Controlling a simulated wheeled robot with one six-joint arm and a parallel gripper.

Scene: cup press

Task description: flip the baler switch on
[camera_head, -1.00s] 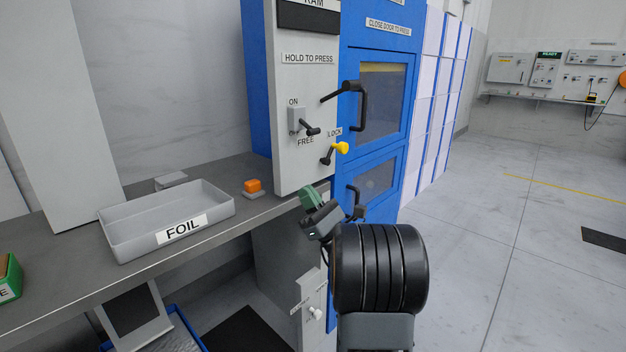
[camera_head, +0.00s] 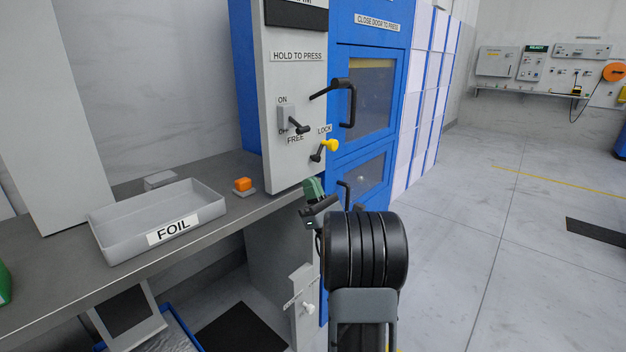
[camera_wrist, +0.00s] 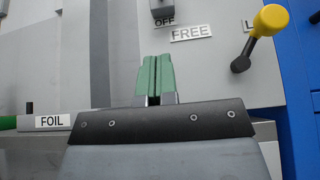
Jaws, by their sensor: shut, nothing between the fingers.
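The baler's switch (camera_head: 295,124) is a grey box with a black lever on the light grey panel, under an ON label. The lever points right and slightly down. My gripper (camera_head: 313,186) has green fingers, shut and empty, below both levers and in front of the panel's lower edge. The fingers (camera_wrist: 155,62) point up at the panel.
A grey FOIL tray (camera_head: 112,248) and an orange button (camera_head: 242,184) sit on the grey bench to the left. Blue doors with black handles (camera_head: 351,103) stand right of the panel. The floor on the right is open.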

